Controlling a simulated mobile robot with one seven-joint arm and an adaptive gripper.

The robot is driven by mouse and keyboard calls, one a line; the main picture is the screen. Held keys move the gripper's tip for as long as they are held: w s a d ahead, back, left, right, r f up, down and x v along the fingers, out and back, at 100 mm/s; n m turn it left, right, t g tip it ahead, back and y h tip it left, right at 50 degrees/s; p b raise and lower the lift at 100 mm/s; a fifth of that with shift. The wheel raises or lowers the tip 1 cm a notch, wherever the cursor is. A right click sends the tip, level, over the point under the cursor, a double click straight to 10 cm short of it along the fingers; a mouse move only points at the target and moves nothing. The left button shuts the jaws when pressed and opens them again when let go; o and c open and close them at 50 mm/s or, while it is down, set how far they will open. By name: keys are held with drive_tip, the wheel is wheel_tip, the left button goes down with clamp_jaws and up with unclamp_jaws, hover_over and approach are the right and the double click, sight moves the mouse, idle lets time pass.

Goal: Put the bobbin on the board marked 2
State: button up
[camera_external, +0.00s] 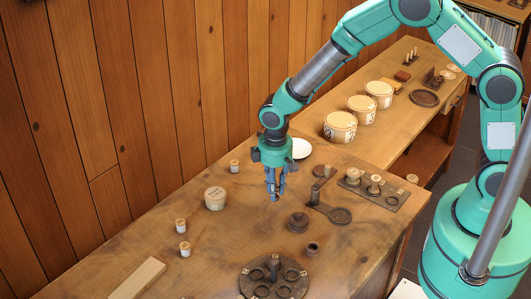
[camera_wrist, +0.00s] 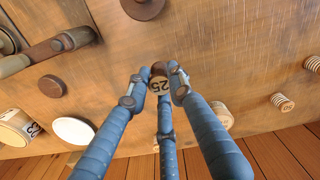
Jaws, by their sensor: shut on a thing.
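My gripper (camera_external: 275,190) hangs above the middle of the near table, with its fingers pointing down. In the wrist view its fingers (camera_wrist: 160,82) are shut on a small brown bobbin with a pale end (camera_wrist: 160,86) that reads 25. The bobbin is mostly hidden by the fingers in the external view. A dark rectangular board (camera_external: 392,202) with several turned pieces on it lies to the right of the gripper. A round dark board (camera_external: 262,291) with rings, a post and pale tags is at the front. I cannot read a 2 on either board.
Small pale spools (camera_external: 180,225) stand at the left, near a pale drum (camera_external: 215,198) and a plank (camera_external: 138,278). A white plate (camera_external: 301,148) lies behind the gripper. Dark turned pieces (camera_external: 298,222) and a dark paddle (camera_external: 339,215) lie nearby. Larger drums (camera_external: 340,127) stand farther back.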

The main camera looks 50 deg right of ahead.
drive_tip(key=s+a+r+b, duration=0.1)
drive_tip(key=a+b, duration=0.1)
drive_tip(key=a, duration=3)
drive_tip(key=shift+a+r+n, duration=0.25)
drive_tip(key=shift+r+n, duration=0.05)
drive_tip(key=shift+r, duration=0.05)
drive_tip(key=b, duration=0.2)
hover_over(152, 269)
drive_tip(key=shift+w+f, duration=0.1)
drive_tip(key=shift+f, duration=0.65)
drive_tip(key=shift+f, duration=1.75)
drive_tip(key=shift+f, duration=0.15)
